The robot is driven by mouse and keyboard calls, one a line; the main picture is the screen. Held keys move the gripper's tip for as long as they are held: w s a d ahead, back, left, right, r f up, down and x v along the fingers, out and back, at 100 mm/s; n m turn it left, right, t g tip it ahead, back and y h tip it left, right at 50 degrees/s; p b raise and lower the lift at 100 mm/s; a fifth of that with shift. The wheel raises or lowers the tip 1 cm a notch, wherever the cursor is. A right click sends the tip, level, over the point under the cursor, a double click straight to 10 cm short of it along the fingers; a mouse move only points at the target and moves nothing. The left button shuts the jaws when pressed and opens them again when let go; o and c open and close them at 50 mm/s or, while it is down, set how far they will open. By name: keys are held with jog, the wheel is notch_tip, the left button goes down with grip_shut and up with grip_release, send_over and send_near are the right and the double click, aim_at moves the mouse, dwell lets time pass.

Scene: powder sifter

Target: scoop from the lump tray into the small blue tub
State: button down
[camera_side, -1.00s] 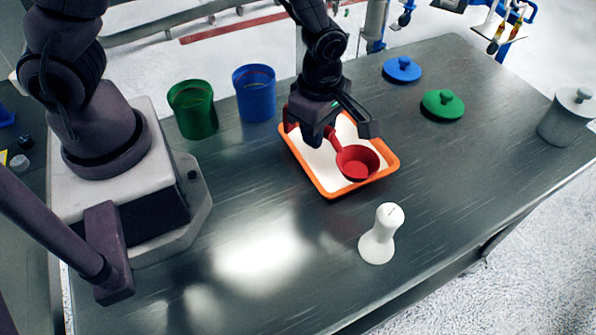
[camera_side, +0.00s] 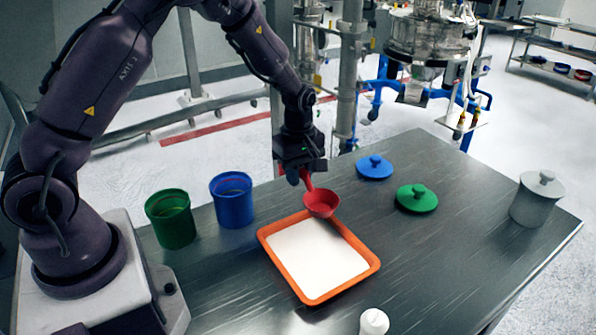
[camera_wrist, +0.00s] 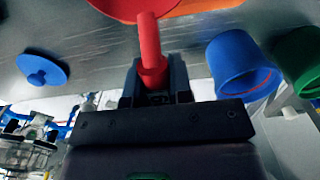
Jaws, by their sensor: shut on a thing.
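My gripper (camera_side: 302,172) is shut on the handle of a red scoop (camera_side: 322,203). The scoop hangs above the far right part of the orange tray (camera_side: 372,264), which holds a flat white layer (camera_side: 315,255). Whether the scoop holds anything is hard to tell. The small blue tub (camera_side: 232,200) stands open on the table, left of the scoop. In the wrist view my gripper (camera_wrist: 156,85) grips the red handle (camera_wrist: 150,50), and the blue tub (camera_wrist: 240,72) shows to the right.
An open green tub (camera_side: 171,218) stands left of the blue one. A blue lid (camera_side: 375,167) and a green lid (camera_side: 416,198) lie at right. A lidded grey pot (camera_side: 537,200) stands far right, and a white object (camera_side: 374,322) at the front. The table between is clear.

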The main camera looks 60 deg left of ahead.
jog(key=shift+f, duration=4.5)
jog(key=shift+s, duration=3.2)
jog(key=shift+w+d, duration=0.1)
jog(key=shift+w, duration=2.1)
jog(key=shift+w+r, duration=0.15)
jog(key=shift+r, duration=0.05)
notch_tip(320, 180, up, 7)
